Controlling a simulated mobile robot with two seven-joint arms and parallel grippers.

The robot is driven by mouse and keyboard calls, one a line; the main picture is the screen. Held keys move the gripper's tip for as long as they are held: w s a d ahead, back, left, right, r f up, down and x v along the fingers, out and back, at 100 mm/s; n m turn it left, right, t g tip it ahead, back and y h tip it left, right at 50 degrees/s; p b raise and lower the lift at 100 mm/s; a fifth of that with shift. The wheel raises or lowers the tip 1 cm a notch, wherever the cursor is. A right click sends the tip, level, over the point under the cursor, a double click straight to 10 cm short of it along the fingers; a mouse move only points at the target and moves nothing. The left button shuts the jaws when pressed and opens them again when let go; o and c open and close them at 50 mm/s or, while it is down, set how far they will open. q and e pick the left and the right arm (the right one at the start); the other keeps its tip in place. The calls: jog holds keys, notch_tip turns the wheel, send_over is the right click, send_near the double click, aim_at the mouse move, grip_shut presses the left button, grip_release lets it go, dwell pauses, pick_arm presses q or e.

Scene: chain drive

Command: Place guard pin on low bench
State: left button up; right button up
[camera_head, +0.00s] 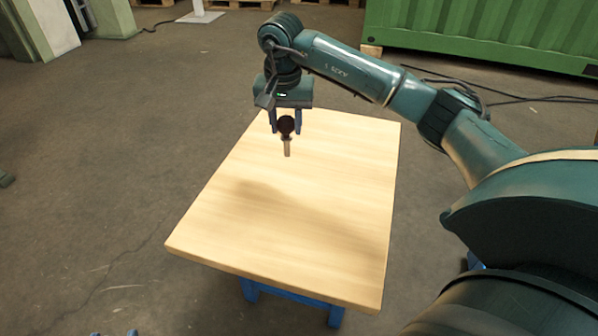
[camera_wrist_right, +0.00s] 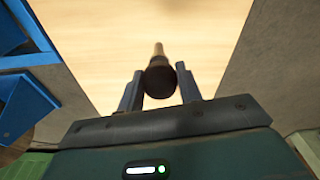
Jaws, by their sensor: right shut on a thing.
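The guard pin has a dark round knob (camera_head: 286,124) and a slim light metal shaft. My right gripper (camera_head: 286,127) is shut on it near the knob, with the shaft pointing down over the far part of the low bench (camera_head: 330,235). The bench has a pale wooden top and blue legs. In the right wrist view the pin (camera_wrist_right: 159,74) sits between the two fingers, over the bench top (camera_wrist_right: 110,40). Whether its tip touches the wood I cannot tell. What look like my left gripper's blue tips (camera_head: 115,332) barely show at the bottom edge.
The bench top is otherwise bare, with soft shadows across it. A green container (camera_head: 490,35) stands at the back right with cables on the floor before it. Pale green equipment (camera_head: 45,25) stands at the back left. Concrete floor surrounds the bench.

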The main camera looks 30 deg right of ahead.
aim_at(287, 156)
notch_tip(287, 156, down, 5)
jog(key=shift+f+b, duration=0.1)
jog(key=shift+b, duration=0.35)
notch_tip(287, 156, down, 3)
jog(key=shift+f+b, duration=0.1)
jog(key=shift+b, duration=0.35)
jog(key=shift+f, duration=0.25)
pick_arm(q)
jog(key=shift+w+d+r+m+t+h, duration=0.15)
jog(key=shift+d+m+t+h, duration=0.25)
jog(key=shift+t, duration=0.4)
jog(key=shift+a, duration=0.1)
pick_arm(e)
jog(key=shift+f, duration=0.15)
jog(key=o, duration=1.1)
jog(key=shift+c, duration=0.2)
